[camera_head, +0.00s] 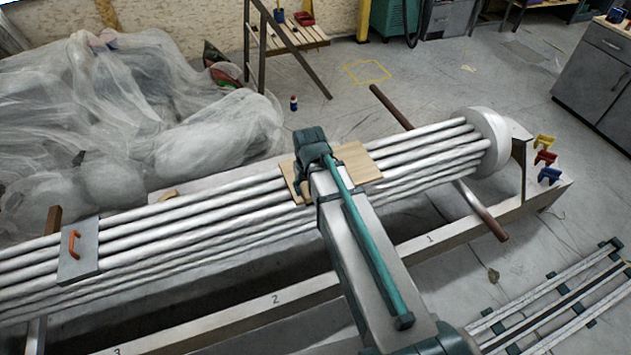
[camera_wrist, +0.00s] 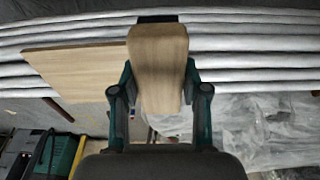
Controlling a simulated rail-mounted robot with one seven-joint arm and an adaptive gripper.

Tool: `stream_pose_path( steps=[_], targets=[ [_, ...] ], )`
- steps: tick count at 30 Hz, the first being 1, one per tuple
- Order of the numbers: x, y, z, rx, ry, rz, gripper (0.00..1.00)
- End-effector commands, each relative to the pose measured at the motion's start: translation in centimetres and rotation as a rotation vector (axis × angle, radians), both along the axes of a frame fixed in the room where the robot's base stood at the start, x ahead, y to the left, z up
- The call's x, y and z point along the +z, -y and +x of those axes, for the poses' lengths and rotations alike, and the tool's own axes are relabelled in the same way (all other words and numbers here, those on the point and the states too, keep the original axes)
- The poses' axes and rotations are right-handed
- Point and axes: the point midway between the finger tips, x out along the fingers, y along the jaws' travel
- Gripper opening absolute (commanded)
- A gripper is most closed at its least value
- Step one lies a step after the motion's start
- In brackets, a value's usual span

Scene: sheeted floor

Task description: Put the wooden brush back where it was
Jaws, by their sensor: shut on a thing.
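The wooden brush (camera_wrist: 158,50) is a light tan block in the wrist view, upright in the picture between the two green-black fingers of my gripper (camera_wrist: 158,85). My gripper is shut on it. A dark strip shows at its far end. Behind it are the grey-white pipes (camera_wrist: 250,45) and a flat wooden board (camera_wrist: 75,72) to its left. In the head view my wrist covers the fingers, above the board (camera_head: 355,165) lying across the pipes (camera_head: 215,213). I cannot tell whether the brush touches the board or pipes.
A grey plate with an orange handle (camera_head: 78,252) lies on the pipes at left. Crumpled plastic sheeting (camera_head: 130,120) fills the back left. Coloured clamps (camera_head: 546,160) stand at the right end. A brown bar (camera_head: 390,107) sticks out behind the pipes.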

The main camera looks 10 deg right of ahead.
Motion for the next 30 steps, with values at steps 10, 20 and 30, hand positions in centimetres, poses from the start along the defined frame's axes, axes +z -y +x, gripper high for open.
stream_pose_path(
  steps=[10,20,30],
  targets=[
    [-3.1,1.7,7.6,-0.005,-0.002,0.001,0.12],
    [-7.8,2.8,11.5,-0.004,-0.002,0.001,0.12],
    [-9.7,3.2,13.0,-0.004,-0.001,0.001,0.12]
  ],
)
